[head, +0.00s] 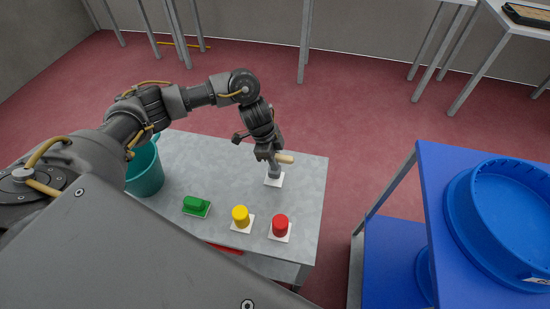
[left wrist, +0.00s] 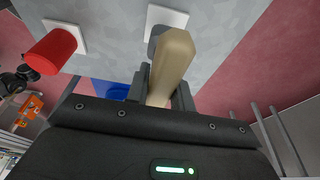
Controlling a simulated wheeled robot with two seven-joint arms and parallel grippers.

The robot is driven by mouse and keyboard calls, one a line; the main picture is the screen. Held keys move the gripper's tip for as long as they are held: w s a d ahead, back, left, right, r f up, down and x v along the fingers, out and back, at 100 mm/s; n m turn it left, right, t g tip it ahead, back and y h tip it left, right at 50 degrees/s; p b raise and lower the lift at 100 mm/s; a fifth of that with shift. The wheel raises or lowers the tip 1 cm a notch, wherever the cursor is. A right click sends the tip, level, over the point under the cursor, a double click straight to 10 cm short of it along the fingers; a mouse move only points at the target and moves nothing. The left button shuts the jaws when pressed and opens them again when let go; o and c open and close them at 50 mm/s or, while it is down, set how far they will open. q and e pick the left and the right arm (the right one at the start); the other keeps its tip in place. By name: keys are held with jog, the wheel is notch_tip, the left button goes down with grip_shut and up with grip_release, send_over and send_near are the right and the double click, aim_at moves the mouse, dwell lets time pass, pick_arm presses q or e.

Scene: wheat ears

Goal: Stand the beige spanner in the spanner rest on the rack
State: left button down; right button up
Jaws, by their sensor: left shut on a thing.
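My left gripper (head: 269,158) is shut on the beige spanner (head: 286,159). The spanner's rounded end sticks out to the right of the fingers. In the left wrist view the spanner (left wrist: 172,58) lies between the fingers and points up the picture; its other end is hidden. Just below the gripper, a grey upright piece (head: 274,172) stands on a white square plate (head: 275,181) on the grey table (head: 180,155). I cannot tell whether the spanner touches that piece, nor which part is the spanner rest.
On the table stand a yellow cylinder (head: 240,215) and a red cylinder (head: 280,225) on white plates, a green block (head: 195,204) and a teal bucket (head: 146,172). A blue shelf unit (head: 432,170) with a round blue tub (head: 505,220) is at right. The table's middle is clear.

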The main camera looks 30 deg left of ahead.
pick_arm(q)
jog(key=shift+f, duration=0.25)
pick_arm(e)
jog(key=shift+f, duration=0.2)
pick_arm(q)
jog(key=shift+f+b, duration=0.7)
jog(key=shift+f, duration=0.3)
jog(key=c, duration=1.1)
grip_release()
pick_arm(e)
jog(key=shift+d+f, duration=0.15)
jog(key=shift+f, duration=0.4)
pick_arm(q)
jog(key=shift+r, duration=0.1)
jog(key=p+v, duration=0.1)
jog(key=v, duration=0.8)
jog(key=shift+a+r+p, duration=0.15)
jog(key=shift+r+p, duration=0.15)
jog(key=shift+r, duration=0.05)
jog(key=shift+s+a+r, duration=0.1)
jog(key=shift+a+r, duration=0.05)
jog(key=shift+r, duration=0.25)
pick_arm(e)
jog(key=shift+s+a+r, duration=0.2)
jog(key=shift+a+r, duration=0.5)
jog(key=shift+a, duration=0.35)
jog(key=shift+d, duration=0.25)
